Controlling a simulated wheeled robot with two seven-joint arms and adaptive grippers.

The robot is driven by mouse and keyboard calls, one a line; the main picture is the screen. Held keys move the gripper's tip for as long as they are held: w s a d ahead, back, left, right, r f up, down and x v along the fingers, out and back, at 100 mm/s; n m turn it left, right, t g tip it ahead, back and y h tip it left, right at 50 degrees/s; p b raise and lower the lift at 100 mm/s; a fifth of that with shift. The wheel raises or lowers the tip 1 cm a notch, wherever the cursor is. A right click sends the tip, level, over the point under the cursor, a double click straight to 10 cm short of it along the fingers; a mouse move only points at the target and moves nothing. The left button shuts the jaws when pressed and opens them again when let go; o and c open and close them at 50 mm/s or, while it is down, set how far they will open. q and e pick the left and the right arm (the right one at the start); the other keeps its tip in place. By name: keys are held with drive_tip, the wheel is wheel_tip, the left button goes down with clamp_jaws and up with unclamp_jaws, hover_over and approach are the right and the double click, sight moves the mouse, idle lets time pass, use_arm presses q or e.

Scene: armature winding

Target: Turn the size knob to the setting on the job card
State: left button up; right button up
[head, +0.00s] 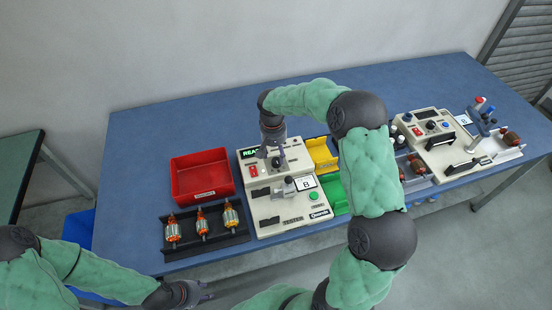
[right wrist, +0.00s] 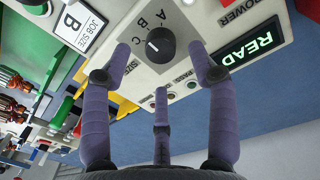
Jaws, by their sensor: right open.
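The size knob (right wrist: 160,45) is a dark round dial on the cream panel of the winding machine (head: 250,210). Letters A, B and C stand around it. The job card (right wrist: 78,24) reads "JOB SIZE B" and also shows in the head view (head: 306,184). My right gripper (right wrist: 160,62) is open, its fingers spread on either side of the knob, apart from it.
A lit green READY display (right wrist: 248,50) sits beside the knob. A red bin (head: 203,192) and a dark rack (head: 190,252) with several armatures stand left of the machine. Yellow (head: 322,157) and green bins are to its right. A second machine (head: 440,145) stands farther right.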

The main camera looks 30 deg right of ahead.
sight(274, 161)
wheel_tip(274, 161, up, 8)
drive_tip(key=shift+a+f, duration=0.2)
idle(0.5)
